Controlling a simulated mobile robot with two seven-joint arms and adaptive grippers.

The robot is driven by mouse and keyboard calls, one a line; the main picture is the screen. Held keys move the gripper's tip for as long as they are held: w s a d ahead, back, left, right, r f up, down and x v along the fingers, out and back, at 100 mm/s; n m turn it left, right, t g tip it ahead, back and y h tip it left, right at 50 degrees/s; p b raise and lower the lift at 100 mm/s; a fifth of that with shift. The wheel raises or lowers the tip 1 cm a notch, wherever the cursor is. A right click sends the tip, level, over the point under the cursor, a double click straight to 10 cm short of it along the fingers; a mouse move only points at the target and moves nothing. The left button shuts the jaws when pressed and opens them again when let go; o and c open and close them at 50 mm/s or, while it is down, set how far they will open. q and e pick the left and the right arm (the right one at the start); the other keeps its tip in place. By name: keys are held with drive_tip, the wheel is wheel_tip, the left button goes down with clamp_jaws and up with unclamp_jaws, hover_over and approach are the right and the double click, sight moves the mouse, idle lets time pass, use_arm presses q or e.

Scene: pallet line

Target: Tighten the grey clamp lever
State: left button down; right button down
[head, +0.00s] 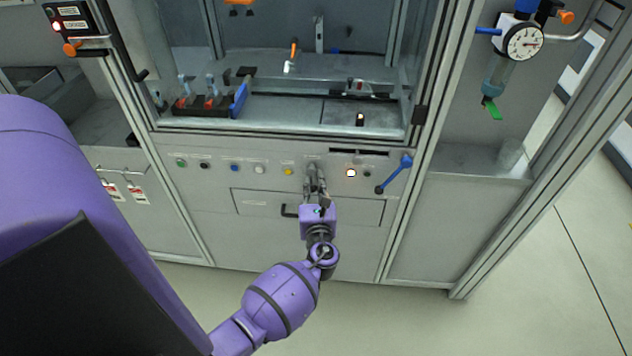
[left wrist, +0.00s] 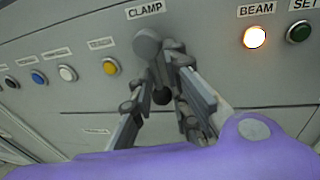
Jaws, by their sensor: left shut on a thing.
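The grey clamp lever (left wrist: 147,44) sits on the front panel under the CLAMP label in the left wrist view. Its round hub is at the top, and its arm hangs down, slightly to the right, to a dark ball knob (left wrist: 161,96). My left gripper (left wrist: 161,80) has its fingers on either side of the lever's arm and is shut on it. In the head view the left gripper (head: 316,182) reaches up to the panel from below and hides most of the lever. My right gripper is in neither view.
A row of coloured buttons runs left of the lever, with a yellow button (head: 289,171) nearest. The lit BEAM lamp (head: 351,173) and a blue lever (head: 396,173) are to the right. A drawer with a black handle (head: 288,211) lies below.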

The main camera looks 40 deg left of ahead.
use_arm(q)
drive_tip(key=shift+s+a+f, duration=0.3)
drive_tip(key=shift+s+a, duration=0.2)
drive_tip(key=shift+a, duration=0.05)
drive_tip(key=c, duration=1.9)
unclamp_jaws()
drive_tip(key=shift+c, duration=0.2)
drive_tip(key=shift+o, duration=1.3)
drive_tip(key=shift+s+a+r, duration=0.1)
drive_tip(key=shift+s, duration=0.05)
drive_tip(key=shift+w+d+r, duration=0.1)
drive_tip(key=shift+w+d, duration=0.1)
drive_tip(key=shift+w, duration=0.05)
drive_tip(key=shift+d, duration=0.1)
drive_tip(key=v, duration=1.2)
drive_tip(key=shift+w, duration=0.1)
